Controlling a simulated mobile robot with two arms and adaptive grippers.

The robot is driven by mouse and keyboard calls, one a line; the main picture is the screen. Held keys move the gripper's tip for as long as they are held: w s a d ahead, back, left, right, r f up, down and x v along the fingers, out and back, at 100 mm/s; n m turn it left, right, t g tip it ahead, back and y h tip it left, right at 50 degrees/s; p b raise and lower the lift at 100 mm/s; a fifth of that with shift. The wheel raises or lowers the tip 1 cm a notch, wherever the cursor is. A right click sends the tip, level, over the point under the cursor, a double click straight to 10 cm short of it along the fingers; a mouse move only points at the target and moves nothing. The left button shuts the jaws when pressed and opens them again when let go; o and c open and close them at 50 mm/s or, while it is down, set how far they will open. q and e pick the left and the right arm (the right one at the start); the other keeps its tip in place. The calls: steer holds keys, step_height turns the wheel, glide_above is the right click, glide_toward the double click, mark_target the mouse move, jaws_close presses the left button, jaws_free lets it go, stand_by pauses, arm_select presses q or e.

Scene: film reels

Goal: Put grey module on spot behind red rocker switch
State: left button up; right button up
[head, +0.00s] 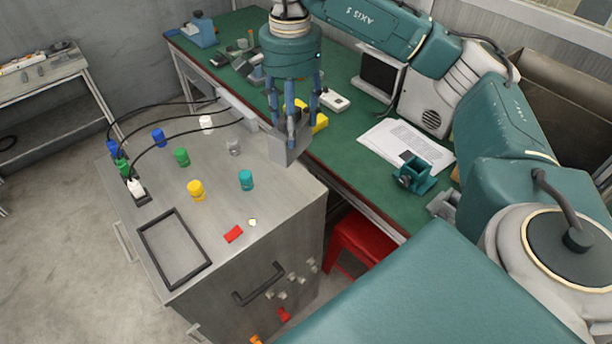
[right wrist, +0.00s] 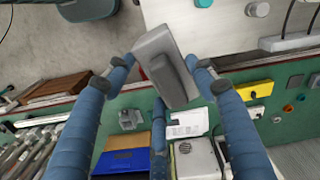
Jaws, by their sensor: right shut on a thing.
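My right gripper (head: 291,128) is shut on the grey module (head: 288,152), a plain light grey box, held above the right back edge of the grey cabinet top (head: 285,200). In the right wrist view the module (right wrist: 172,88) sits tilted between the fingertips of my right gripper (right wrist: 160,66). The red rocker switch (head: 234,234) lies near the cabinet's front edge, to the left of and nearer than the module. My left gripper is out of view.
A yellow knob (head: 196,190), a teal knob (head: 246,180) and a small white button (head: 252,222) stand around the switch. A dark rectangular frame (head: 147,260) lies to the left. Several coloured plugs and cables are farther back. A green workbench (head: 345,120) adjoins behind.

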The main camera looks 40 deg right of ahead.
mark_target(300, 107)
steer(key=d+r+m, duration=0.1)
steer(key=w+d+r+m, duration=0.1)
steer(key=shift+w+d+r+m, duration=0.1)
steer(key=shift+d+r+m, duration=0.05)
steer(key=shift+r+m, duration=0.25)
steer(key=shift+d+f, duration=0.1)
steer(key=shift+f, duration=0.25)
step_height(300, 107, down, 10)
steer(key=shift+f, duration=0.25)
step_height(300, 107, down, 8)
steer(key=shift+f+p, duration=0.25)
steer(key=shift+p, duration=0.7)
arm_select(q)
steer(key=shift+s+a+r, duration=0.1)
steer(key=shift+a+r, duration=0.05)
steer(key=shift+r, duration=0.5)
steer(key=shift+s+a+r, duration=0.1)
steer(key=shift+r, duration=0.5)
arm_select(e)
steer(key=shift+w+d, duration=0.1)
